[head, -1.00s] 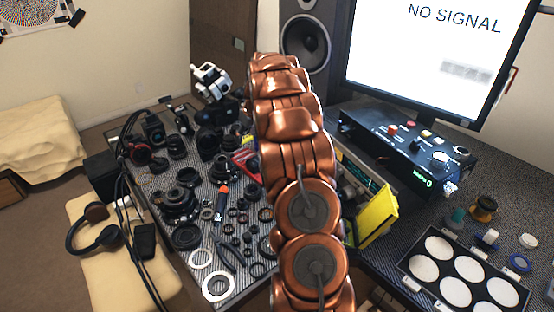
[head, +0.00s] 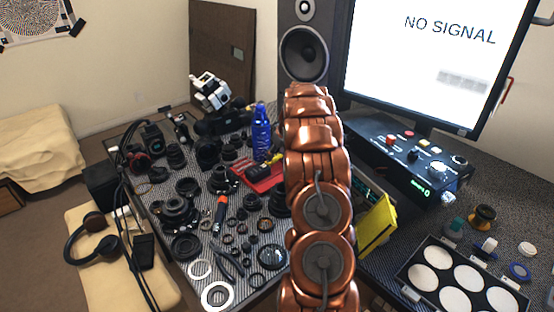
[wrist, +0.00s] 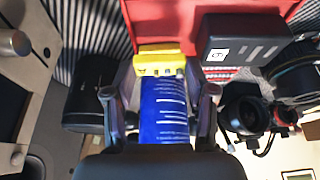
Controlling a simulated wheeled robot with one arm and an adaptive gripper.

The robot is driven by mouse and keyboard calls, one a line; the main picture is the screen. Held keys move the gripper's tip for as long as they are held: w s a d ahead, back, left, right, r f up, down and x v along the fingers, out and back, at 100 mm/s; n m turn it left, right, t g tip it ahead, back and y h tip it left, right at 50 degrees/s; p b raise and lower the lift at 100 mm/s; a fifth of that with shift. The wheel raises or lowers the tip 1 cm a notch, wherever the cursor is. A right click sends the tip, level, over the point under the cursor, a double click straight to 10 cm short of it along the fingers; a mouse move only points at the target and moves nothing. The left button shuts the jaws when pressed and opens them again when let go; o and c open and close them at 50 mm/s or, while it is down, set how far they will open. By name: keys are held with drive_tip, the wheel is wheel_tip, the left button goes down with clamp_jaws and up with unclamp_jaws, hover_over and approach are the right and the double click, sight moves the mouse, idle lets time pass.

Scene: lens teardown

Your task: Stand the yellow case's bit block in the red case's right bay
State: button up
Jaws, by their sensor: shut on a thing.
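My gripper (wrist: 161,95) is shut on the small yellow bit block (wrist: 160,62), which shows several dark bits or sockets along one edge. In the head view my arm hides the gripper; a little yellow (head: 275,158) shows beside the arm, probably the block. The red case (head: 262,181) lies on the bench left of my arm, partly hidden by it. It also fills the top of the wrist view (wrist: 205,15), close beyond the block. I cannot make out its right bay. The yellow case (head: 377,225) stands open right of my arm.
A blue bottle (head: 261,128) stands behind the red case; it shows between my fingers in the wrist view (wrist: 165,110). A black box (wrist: 245,40) sits at the red case. Lens parts crowd the bench left. A control box (head: 405,160) and white-disc tray (head: 465,275) are right.

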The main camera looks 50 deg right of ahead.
sight(278, 158)
wheel_tip(278, 158, down, 3)
drive_tip(key=shift+p, duration=0.35)
drive_tip(key=shift+c, duration=0.6)
drive_tip(key=shift+f, duration=0.2)
drive_tip(key=shift+f+b, duration=0.25)
drive_tip(key=shift+b, duration=0.1)
drive_tip(key=o, duration=1.3)
drive_tip(key=shift+c, duration=0.2)
drive_tip(key=shift+r, duration=0.1)
